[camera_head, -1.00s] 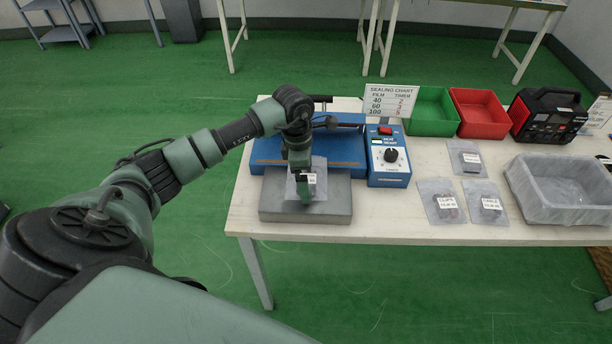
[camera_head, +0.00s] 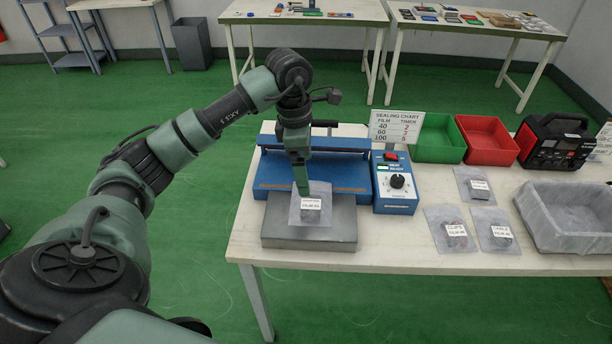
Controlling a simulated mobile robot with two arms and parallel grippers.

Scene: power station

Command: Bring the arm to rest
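My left arm reaches in from the left, and its gripper (camera_head: 303,188) points down over the grey plate of the blue heat sealer (camera_head: 325,172). A translucent labelled bag (camera_head: 311,217) lies on the grey plate (camera_head: 280,232). The fingertips overlap the upper part of the bag in the picture. I cannot tell if they touch it, or if the fingers are open or shut, because they show nearly edge-on. My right gripper is not in view.
A timer box (camera_head: 395,186) with a dial stands right of the sealer, below a sealing chart (camera_head: 396,126). Further right are a green bin (camera_head: 437,138), a red bin (camera_head: 487,140), several labelled bags, a grey tub (camera_head: 570,220) and a black-red device (camera_head: 556,143).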

